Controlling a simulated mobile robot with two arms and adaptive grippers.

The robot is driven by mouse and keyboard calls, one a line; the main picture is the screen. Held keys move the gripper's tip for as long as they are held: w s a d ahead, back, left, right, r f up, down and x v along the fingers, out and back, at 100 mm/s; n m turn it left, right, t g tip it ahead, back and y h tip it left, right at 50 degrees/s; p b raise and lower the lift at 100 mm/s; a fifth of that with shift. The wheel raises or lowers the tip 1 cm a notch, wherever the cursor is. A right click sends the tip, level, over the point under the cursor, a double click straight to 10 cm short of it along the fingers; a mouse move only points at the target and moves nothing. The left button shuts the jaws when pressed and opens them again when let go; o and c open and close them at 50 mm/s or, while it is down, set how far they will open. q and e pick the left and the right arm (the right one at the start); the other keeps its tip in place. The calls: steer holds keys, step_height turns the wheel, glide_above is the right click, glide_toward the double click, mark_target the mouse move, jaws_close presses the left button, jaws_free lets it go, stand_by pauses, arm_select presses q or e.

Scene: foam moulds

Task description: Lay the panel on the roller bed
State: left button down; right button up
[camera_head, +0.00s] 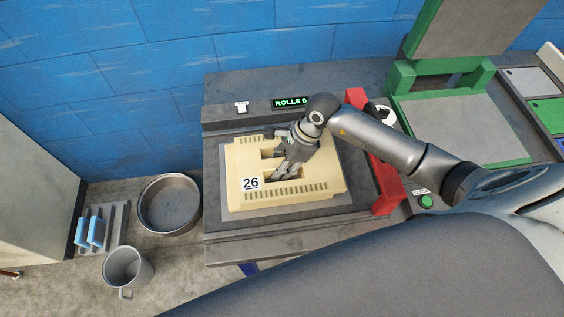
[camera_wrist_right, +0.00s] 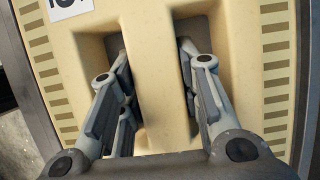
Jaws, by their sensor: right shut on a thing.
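The panel (camera_head: 322,187) is a cream foam block with a "26" label, slotted edges and two recesses. In the head view it lies flat over a grey plate (camera_head: 228,207) on the dark machine bed; I cannot tell whether it touches it. My right gripper (camera_head: 280,172) reaches down into the recesses. In the right wrist view its fingers (camera_wrist_right: 158,85) stand in the two recesses, shut on the bar of the panel (camera_wrist_right: 157,50) between them. No rollers are visible; the panel covers most of the plate. My left gripper is out of view.
A "ROLLS 0" display (camera_head: 290,102) stands behind the bed. A red frame (camera_head: 387,190) lies right of it, with a green button (camera_head: 426,201) nearby. A green-framed press (camera_head: 465,128) is further right. A round pan (camera_head: 169,204), mug (camera_head: 127,268) and rack (camera_head: 115,222) stand at left.

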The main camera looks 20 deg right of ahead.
steer(key=o, duration=0.7)
steer(key=shift+f, duration=0.15)
steer(key=o, duration=0.4)
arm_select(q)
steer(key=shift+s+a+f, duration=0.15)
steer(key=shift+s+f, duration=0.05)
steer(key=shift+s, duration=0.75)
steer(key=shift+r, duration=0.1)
arm_select(e)
steer(key=shift+d+r, duration=0.1)
steer(key=shift+r, duration=0.25)
steer(key=b+v, duration=0.2)
steer(key=v, duration=0.9)
steer(key=shift+s+d+r, duration=0.1)
steer(key=shift+d+r, duration=0.05)
steer(key=shift+r, duration=0.15)
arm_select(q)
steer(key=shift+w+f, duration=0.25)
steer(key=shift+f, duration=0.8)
